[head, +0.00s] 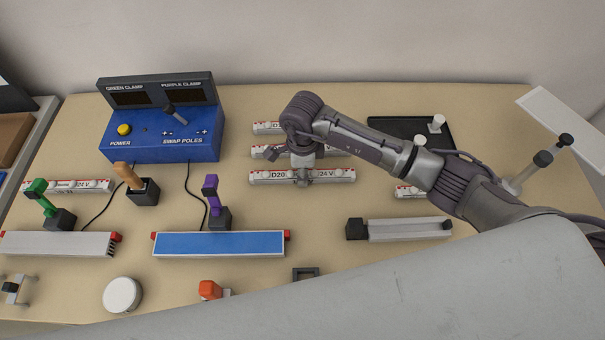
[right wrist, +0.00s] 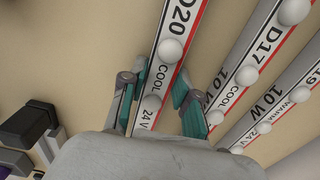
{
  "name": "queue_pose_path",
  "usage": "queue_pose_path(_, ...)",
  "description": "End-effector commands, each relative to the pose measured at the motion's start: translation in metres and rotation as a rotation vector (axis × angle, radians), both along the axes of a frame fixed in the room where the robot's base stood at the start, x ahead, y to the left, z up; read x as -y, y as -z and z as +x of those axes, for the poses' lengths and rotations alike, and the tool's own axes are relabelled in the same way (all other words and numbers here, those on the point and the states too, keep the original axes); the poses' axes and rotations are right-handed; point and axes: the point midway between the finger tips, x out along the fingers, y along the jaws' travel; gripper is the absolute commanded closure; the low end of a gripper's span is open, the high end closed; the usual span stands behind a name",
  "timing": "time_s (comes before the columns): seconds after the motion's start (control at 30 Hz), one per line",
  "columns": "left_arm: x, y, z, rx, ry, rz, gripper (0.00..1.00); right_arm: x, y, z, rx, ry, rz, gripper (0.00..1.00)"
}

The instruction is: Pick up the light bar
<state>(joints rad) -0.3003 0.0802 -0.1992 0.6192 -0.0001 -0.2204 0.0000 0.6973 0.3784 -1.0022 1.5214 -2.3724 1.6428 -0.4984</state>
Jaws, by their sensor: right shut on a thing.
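The light bar marked D20 (head: 335,176) is white with red edges and round white knobs. It is the front one of a group of light bars at the middle of the table. My right gripper (head: 302,175) points down at its middle. In the right wrist view the teal-padded fingers of the gripper (right wrist: 157,97) stand on both sides of the D20 bar (right wrist: 176,28), shut on it near its 24 V marking. Whether the bar is clear of the table cannot be told. My left gripper is not in view.
Behind it lie the D17 bar (right wrist: 258,52) and another bar (head: 268,128), close and parallel. A blue power box (head: 160,140) with clamps stands left. A blue-topped bar (head: 220,243) lies in front. A black tray (head: 385,124) sits back right. Bare table lies between.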

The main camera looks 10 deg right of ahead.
Motion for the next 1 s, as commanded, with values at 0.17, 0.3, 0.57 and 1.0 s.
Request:
queue_pose_path(0.17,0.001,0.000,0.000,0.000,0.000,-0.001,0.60,0.000,0.000,0.000,0.001,0.000,0.000,1.00)
queue_pose_path(0.3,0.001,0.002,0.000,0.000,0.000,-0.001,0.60,0.000,-0.003,0.001,0.002,0.000,0.001,1.00)
queue_pose_path(0.57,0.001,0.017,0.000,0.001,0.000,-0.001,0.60,0.000,-0.034,0.003,0.009,-0.002,0.001,1.00)
queue_pose_path(1.0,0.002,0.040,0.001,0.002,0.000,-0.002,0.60,0.036,-0.089,-0.076,0.005,-0.002,0.000,1.00)
